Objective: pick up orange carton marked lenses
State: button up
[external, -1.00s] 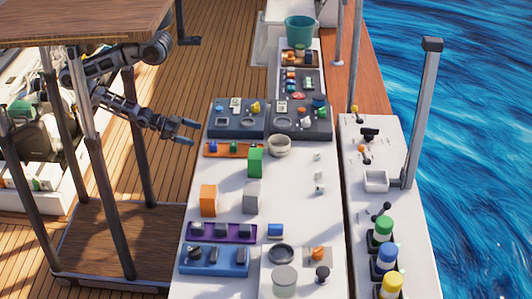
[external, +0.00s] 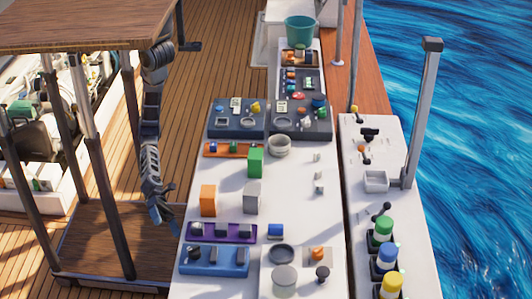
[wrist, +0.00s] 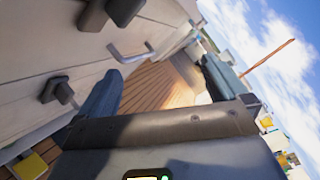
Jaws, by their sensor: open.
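An orange carton (external: 208,200) stands upright on the left side of the white counter in the external view. Any lettering on it is too small to read. My gripper (external: 163,218) hangs down just left of the counter's edge, to the left of the carton and apart from it. In the wrist view my gripper (wrist: 160,88) shows two spread fingers with nothing between them. I cannot make out the orange carton in the wrist view.
A green block (external: 256,162) and a grey block (external: 252,197) stand near the carton. A purple tray (external: 222,239) and a blue tray (external: 214,272) lie in front. Wooden posts (external: 92,150) stand left. A pale panel with handles (wrist: 60,50) is close in the wrist view.

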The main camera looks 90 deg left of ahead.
jog(key=d+r+m+t+h+p, duration=0.1)
jog(key=d+r+m+p, duration=0.1)
jog(key=d+r+m, duration=0.45)
jog(key=d+r+m+t+h+p, duration=0.15)
jog(key=d+r+m, duration=0.25)
jog(key=d+r, duration=0.55)
jog(key=n+t+y+p, duration=0.5)
jog(key=n+t+y, duration=0.5)
jog(key=y, duration=0.8)
send_near(208, 196)
jog(key=shift+w+a+f+n+g, duration=0.1)
jog(key=shift+w+a+n+g, duration=0.75)
jog(key=shift+a+n+g, duration=0.25)
jog(key=shift+w+y, duration=0.15)
jog(key=shift+y, duration=0.2)
jog(key=shift+w+a, duration=0.1)
jog(key=shift+w, duration=0.25)
jog(key=shift+w+p, duration=0.35)
jog(key=shift+w, duration=3.05)
